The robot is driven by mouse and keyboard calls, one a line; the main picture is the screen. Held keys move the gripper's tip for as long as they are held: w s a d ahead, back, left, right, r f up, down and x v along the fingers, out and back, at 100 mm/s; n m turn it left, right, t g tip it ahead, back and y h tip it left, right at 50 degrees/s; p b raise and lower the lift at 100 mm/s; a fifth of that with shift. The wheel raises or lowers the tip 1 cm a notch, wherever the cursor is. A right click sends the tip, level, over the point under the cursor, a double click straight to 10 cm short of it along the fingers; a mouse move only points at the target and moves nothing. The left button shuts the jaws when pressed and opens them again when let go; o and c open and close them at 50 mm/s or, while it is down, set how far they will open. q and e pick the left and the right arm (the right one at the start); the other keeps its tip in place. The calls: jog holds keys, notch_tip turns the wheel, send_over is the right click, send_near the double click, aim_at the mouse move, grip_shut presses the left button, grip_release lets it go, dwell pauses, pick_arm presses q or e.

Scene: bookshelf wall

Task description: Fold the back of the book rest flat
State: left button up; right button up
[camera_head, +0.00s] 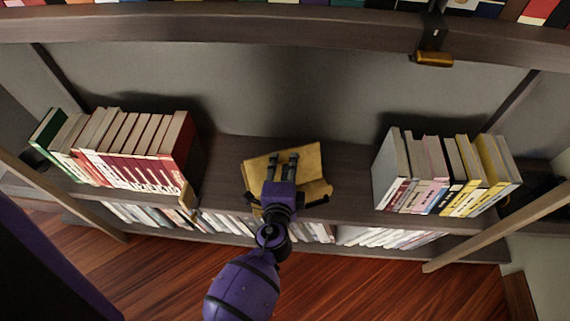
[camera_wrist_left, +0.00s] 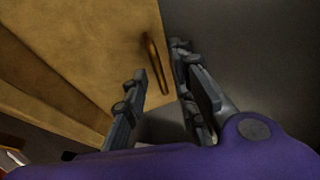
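The tan book rest (camera_head: 309,158) sits on the shelf between two rows of books. Its panel faces up toward the head camera; how far the back is tilted I cannot tell. In the left wrist view a broad tan panel (camera_wrist_left: 85,40) fills the upper left, with a thin brown bar (camera_wrist_left: 155,62) near its right edge. My left gripper (camera_head: 283,156) is over the middle of the book rest and hides part of it. Its two fingers (camera_wrist_left: 160,72) are apart, with nothing seen held between them. Contact with the panel is unclear. My right gripper is in neither view.
A row of red and white books (camera_head: 135,150) stands left of the rest, and a row of mixed books (camera_head: 445,175) stands right. The shelf board (camera_head: 350,200) is bare on both sides of the rest. An upper shelf (camera_head: 230,28) crosses above. More books fill the shelf below.

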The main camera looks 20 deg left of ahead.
pick_arm(q)
jog(key=shift+w, duration=0.2)
jog(key=shift+c, duration=0.5)
grip_shut()
